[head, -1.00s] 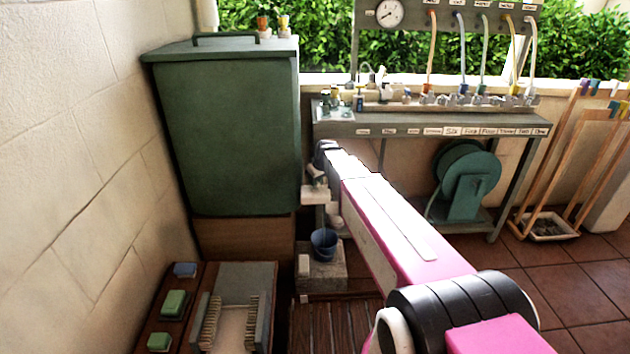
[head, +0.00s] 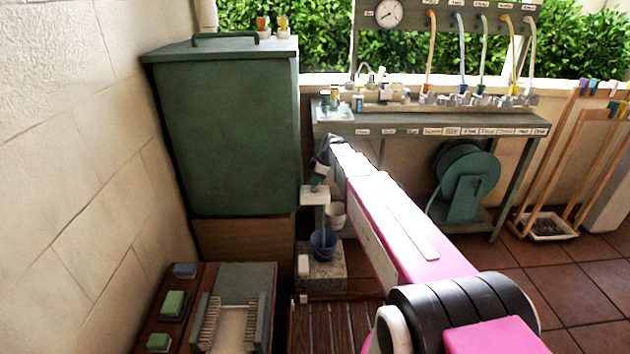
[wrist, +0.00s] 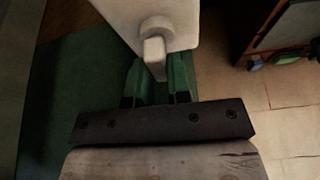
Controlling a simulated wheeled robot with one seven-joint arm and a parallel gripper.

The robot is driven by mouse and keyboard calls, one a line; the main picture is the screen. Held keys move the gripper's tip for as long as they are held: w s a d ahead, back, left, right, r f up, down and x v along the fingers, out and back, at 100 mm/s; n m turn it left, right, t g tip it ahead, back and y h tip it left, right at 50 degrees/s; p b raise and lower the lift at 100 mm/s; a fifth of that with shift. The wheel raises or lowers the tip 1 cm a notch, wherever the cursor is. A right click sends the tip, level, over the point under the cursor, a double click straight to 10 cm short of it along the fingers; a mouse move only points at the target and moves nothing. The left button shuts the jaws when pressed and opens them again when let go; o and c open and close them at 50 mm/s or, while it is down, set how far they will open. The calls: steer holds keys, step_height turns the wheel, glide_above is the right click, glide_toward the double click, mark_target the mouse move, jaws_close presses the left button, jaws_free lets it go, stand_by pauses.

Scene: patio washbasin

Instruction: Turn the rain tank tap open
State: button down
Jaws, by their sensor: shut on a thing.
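The green rain tank (head: 228,125) stands against the left wall. Its pale tap (head: 314,196) sticks out at the tank's lower right. In the wrist view, the tap's pale body (wrist: 178,18) carries a short lever (wrist: 154,50). My gripper (wrist: 158,80) has its green fingers on both sides of the lever's end, shut on it. In the head view my gripper (head: 318,183) is small and partly hidden above the tap. A thin bluish streak (head: 323,220), seemingly water, runs from below the tap to the blue bucket (head: 323,245).
A brush bench (head: 262,290) is at front left. A grey bench (head: 400,128) and hose reel (head: 467,185) stand to the right.

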steer(key=shift+n, duration=0.6)
steer(key=c, duration=1.1)
jaws_free()
steer(key=shift+o, duration=0.2)
steer(key=v, duration=1)
steer(key=shift+w+r, duration=0.2)
steer(key=shift+r, duration=0.15)
steer(key=shift+d, duration=0.1)
steer(key=s+d+f+m+h, duration=0.1)
steer(key=s+d+f+m, duration=0.2)
steer(key=s, duration=0.6)
steer(key=s+d+f+m+h, duration=0.2)
steer(key=s+d+f+m, duration=0.2)
steer(key=s+m, duration=0.5)
steer(key=s+d+f+m+h, duration=0.1)
steer(key=s+d+f+m, duration=0.2)
steer(key=s+f+m, duration=0.3)
steer(key=s+f, duration=0.1)
steer(key=s, duration=0.2)
steer(key=shift+d+f+h, duration=0.3)
steer(key=shift+d+f, duration=0.05)
